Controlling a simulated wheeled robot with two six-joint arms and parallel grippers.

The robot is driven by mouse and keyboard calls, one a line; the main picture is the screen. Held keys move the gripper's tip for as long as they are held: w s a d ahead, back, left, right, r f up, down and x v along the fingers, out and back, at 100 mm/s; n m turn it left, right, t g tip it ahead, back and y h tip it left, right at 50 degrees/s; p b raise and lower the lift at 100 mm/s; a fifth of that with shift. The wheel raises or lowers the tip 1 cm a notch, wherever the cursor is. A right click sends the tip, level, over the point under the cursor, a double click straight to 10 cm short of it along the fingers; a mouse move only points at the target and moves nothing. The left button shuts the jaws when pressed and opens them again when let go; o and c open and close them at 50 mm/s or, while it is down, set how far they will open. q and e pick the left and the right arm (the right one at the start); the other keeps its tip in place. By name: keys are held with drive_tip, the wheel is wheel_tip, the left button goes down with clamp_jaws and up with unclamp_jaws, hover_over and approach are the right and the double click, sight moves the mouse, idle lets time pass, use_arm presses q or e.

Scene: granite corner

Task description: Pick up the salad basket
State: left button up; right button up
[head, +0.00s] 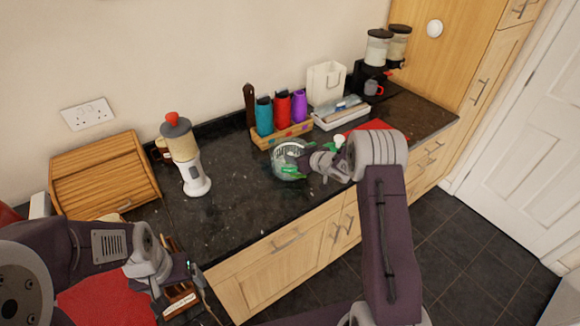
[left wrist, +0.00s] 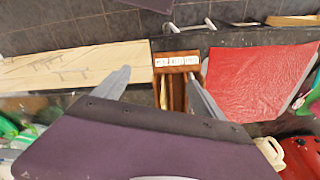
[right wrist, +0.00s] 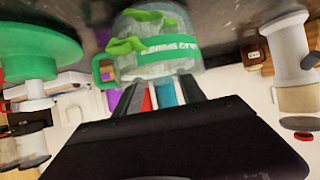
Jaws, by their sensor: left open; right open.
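A clear round container with a green band, green handle and green leaves, which looks like the salad basket (head: 289,160), stands on the dark counter, right of its middle. In the right wrist view the container (right wrist: 160,45) is just beyond the fingertips, upside down in the picture. My right gripper (head: 312,165) is open at its right side; I cannot tell whether it touches. The fingers (right wrist: 160,94) also show in the right wrist view. My left gripper (head: 192,278) is open above a labelled wooden box (left wrist: 177,62) at the counter's front left.
A wooden crate (head: 284,136) with colored bottles stands behind the basket. A white blender (head: 195,180) and wooden bread box (head: 102,172) are to the left. A red mat (head: 105,299) lies near my left arm.

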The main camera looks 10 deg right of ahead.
sight(292, 154)
drive_tip(key=shift+w+a+f, duration=0.2)
drive_tip(key=shift+w+f, duration=0.45)
drive_tip(key=shift+f, duration=0.15)
drive_tip(key=shift+w+a+f+b, duration=0.25)
drive_tip(key=shift+w+f+b, duration=0.05)
drive_tip(key=shift+w+f, duration=0.25)
clamp_jaws()
drive_tip(key=shift+w+d+r, duration=0.1)
drive_tip(key=shift+w+r, duration=0.15)
drive_tip(key=shift+r, duration=0.05)
